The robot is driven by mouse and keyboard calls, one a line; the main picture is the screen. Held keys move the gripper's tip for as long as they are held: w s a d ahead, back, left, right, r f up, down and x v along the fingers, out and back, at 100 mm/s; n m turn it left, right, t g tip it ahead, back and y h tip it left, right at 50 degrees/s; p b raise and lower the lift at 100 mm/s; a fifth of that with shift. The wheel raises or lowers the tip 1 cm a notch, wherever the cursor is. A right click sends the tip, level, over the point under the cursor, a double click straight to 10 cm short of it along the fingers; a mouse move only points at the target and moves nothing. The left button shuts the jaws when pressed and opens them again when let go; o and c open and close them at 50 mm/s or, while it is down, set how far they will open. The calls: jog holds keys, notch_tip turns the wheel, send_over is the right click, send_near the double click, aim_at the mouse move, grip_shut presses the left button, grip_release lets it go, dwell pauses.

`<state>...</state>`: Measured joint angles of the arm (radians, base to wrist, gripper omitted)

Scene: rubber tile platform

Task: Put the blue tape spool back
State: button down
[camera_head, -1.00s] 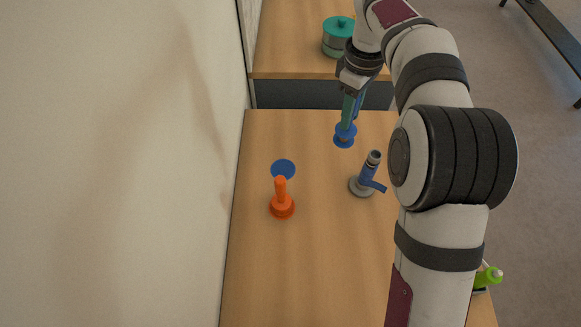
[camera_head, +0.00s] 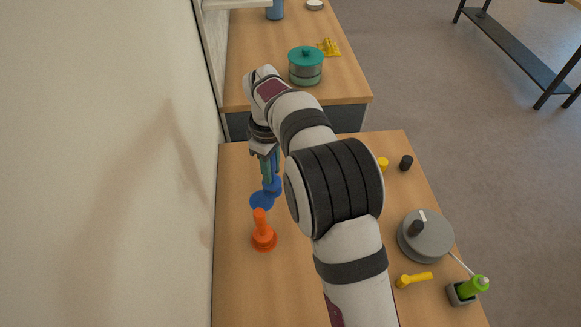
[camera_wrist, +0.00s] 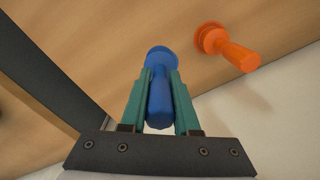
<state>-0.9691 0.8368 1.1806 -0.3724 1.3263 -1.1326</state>
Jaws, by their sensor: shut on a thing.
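The blue spool (camera_head: 273,187) is a blue piece with a round flange and a narrower stem. My gripper (camera_head: 269,172) points down and is shut on its stem. In the wrist view the spool (camera_wrist: 160,98) stands between the teal fingers of my gripper (camera_wrist: 160,80), flange at the far end. I cannot tell whether the spool touches the table.
An orange peg-like piece (camera_head: 263,238) stands close in front of the blue spot; it also shows in the wrist view (camera_wrist: 228,48). A wall is at left. A grey round device (camera_head: 425,238), yellow tool (camera_head: 413,280) and green bottle (camera_head: 472,287) are at right. My arm hides the table middle.

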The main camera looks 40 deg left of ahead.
jog(key=a+f, duration=0.1)
jog(key=s+a+f, duration=0.1)
jog(key=f, duration=0.1)
jog(key=a+f, duration=0.1)
jog(key=f, duration=0.1)
jog(key=shift+s, duration=0.3)
jog(key=shift+f, duration=0.3)
jog(key=shift+f, duration=0.1)
jog(key=shift+f, duration=0.1)
jog(key=c, duration=0.7)
grip_release()
jog(key=shift+o, duration=0.2)
